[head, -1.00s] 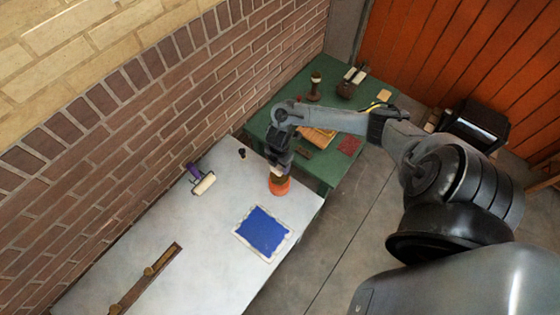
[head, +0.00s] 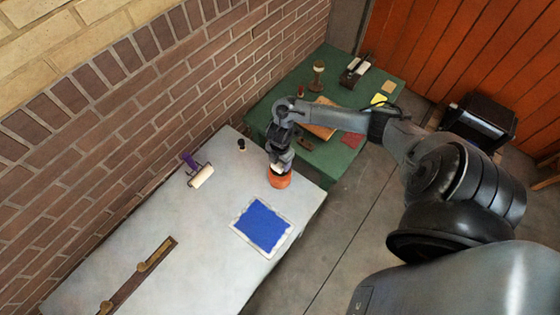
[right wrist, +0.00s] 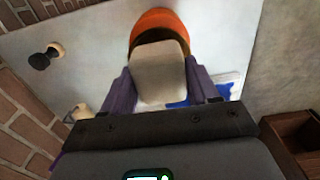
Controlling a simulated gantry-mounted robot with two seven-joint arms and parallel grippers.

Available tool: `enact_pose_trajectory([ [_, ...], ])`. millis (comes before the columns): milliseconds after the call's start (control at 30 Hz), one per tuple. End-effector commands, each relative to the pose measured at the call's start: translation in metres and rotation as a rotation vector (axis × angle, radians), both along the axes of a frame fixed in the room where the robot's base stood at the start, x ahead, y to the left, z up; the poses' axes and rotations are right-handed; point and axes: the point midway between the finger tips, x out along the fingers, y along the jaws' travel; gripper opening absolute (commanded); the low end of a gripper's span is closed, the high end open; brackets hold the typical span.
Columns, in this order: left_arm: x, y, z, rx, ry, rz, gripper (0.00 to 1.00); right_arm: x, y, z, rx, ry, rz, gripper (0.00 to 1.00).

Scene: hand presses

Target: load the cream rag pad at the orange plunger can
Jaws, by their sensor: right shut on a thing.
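My right gripper (head: 279,166) is right above the orange plunger can (head: 279,181), near the far right end of the white-topped table. It is shut on the cream rag pad (right wrist: 158,72), which sits between its purple fingers in the right wrist view. In that view the orange can (right wrist: 160,22) shows just past the pad's far edge, and the pad hides part of it. Whether the pad touches the can's top, I cannot tell. My left gripper is not in view.
On the white table (head: 150,215) are a purple-handled roller (head: 200,175), a small dark-topped piece (head: 242,145), a blue inked slab (head: 262,225) and a wooden bar with knobs (head: 138,275). A green table (head: 345,165) with several tools adjoins. A brick wall runs behind.

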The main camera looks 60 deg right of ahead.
Motion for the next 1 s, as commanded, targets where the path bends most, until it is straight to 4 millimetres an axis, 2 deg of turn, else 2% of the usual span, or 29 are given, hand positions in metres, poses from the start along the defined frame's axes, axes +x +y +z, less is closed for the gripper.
enact_pose_trajectory([
  [1000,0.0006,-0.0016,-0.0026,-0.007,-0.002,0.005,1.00,0.0000,-0.0002,-0.0049,0.000,0.000,0.000,0.35],
])
